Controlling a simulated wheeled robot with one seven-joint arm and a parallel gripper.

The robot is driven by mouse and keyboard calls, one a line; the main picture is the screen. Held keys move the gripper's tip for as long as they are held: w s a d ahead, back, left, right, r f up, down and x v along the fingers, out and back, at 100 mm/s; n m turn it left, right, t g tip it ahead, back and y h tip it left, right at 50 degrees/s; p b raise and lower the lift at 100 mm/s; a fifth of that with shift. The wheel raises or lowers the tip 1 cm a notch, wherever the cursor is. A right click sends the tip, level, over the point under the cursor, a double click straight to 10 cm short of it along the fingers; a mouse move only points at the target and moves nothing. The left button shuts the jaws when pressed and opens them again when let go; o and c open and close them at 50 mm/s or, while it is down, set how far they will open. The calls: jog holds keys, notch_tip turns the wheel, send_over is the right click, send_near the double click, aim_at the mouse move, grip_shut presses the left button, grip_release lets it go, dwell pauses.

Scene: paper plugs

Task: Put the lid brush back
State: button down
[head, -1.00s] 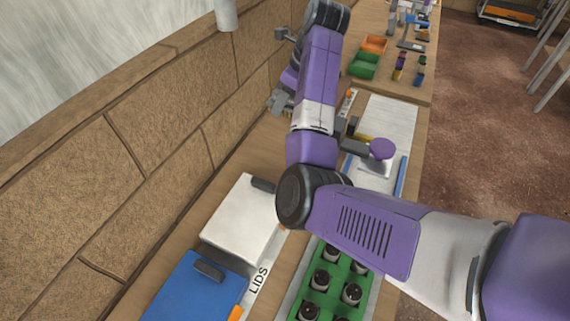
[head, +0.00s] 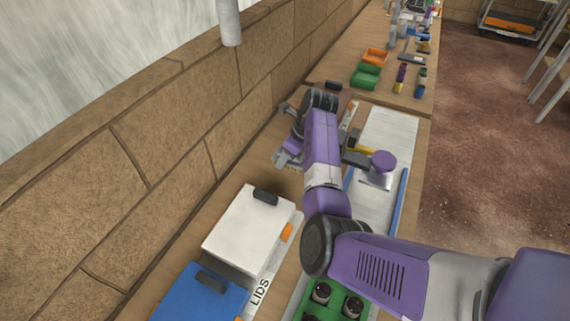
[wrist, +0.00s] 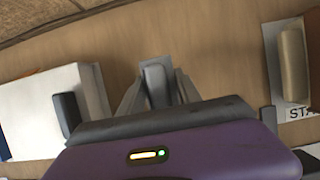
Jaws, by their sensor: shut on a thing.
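My gripper (head: 288,160) hangs over the bench on the wall side, beyond the white box. In the wrist view my gripper (wrist: 157,88) is shut on a small grey block-like piece (wrist: 154,80), which I take to be the lid brush's handle. Any bristles are hidden below it. The white box (head: 245,228), with a dark grey handle on top, stands nearer the camera and shows at left in the wrist view (wrist: 40,110). A blue box (head: 195,295) with a dark handle is beside it. A strip marked LIDS (head: 259,292) runs along both.
A stone wall (head: 160,140) borders the bench on the left. A purple-knobbed press (head: 383,161) stands on a pale board between blue rails. A green tray (head: 335,303) of dark plugs is at the bottom. Orange (head: 375,56) and green bins (head: 365,76) stand farther back.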

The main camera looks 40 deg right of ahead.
aim_at(299, 154)
jog(key=shift+f, duration=1.85)
jog(key=shift+f, duration=0.15)
jog(key=c, duration=0.8)
grip_release()
jog(key=shift+c, duration=0.2)
jog(key=v, duration=1.2)
jog(key=shift+w, duration=0.1)
